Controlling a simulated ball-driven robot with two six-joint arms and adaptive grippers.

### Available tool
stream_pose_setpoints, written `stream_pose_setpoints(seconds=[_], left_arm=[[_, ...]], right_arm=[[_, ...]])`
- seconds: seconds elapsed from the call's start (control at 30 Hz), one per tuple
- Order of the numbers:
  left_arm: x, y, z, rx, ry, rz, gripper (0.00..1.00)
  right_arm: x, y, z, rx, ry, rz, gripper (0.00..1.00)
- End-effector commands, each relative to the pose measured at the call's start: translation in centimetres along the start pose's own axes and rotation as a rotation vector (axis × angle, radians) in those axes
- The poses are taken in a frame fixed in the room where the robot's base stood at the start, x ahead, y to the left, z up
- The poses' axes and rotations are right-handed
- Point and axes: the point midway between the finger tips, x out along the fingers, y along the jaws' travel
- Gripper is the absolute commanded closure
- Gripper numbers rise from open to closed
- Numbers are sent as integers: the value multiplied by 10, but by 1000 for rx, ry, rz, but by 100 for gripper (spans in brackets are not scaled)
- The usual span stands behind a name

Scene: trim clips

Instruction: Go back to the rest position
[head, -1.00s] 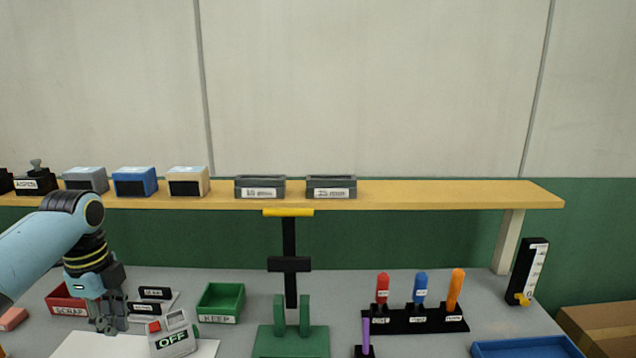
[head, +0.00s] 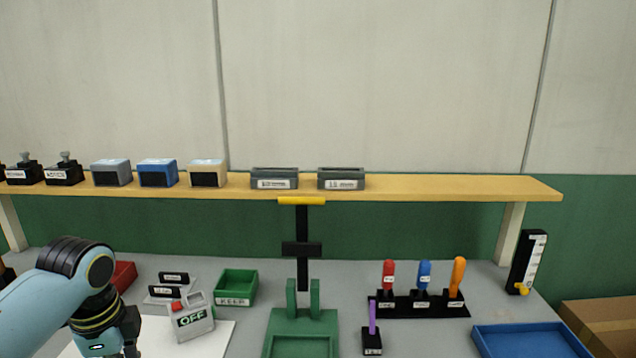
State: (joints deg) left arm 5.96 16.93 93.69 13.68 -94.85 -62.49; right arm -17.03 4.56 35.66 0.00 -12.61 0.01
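My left arm comes in from the left in the head view. Its gripper (head: 130,345) points down at the lower left, partly cut off by the bottom edge, over or beside a white sheet (head: 215,338). Whether its fingers are open or shut does not show. A grey box marked OFF with a red button (head: 192,318) stands to its right, apart from it. My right gripper does not show.
A red bin (head: 124,276) is partly behind my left arm. A green KEEP bin (head: 236,287), a green press-like fixture (head: 303,322), a rack of colored handles (head: 420,304) and a blue tray (head: 530,340) stand on the bench. A wooden shelf (head: 430,188) spans the back.

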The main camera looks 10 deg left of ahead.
Motion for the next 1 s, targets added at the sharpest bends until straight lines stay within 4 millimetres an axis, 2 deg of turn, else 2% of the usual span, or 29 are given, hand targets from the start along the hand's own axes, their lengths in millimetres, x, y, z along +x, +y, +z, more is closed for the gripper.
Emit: stream_pose_setpoints(seconds=[0.03,0.17,0.4,0.6,0.83,0.87,0.9,1.0], left_arm=[[0,17,-2,-50,4,-12,100],[-6,57,-5,-217,22,-49,100],[-35,124,-5,-548,85,-107,100],[-66,164,0,-789,141,-136,100],[-101,196,8,-1020,197,-156,100],[-96,196,8,-1033,198,-155,100],[-81,194,8,-1029,193,-154,100],[-53,192,7,-1029,185,-149,100]], right_arm=[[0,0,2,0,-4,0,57],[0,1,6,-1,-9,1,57],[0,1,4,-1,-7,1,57],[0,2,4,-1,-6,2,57],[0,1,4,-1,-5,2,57],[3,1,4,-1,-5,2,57],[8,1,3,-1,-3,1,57],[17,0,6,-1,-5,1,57]])
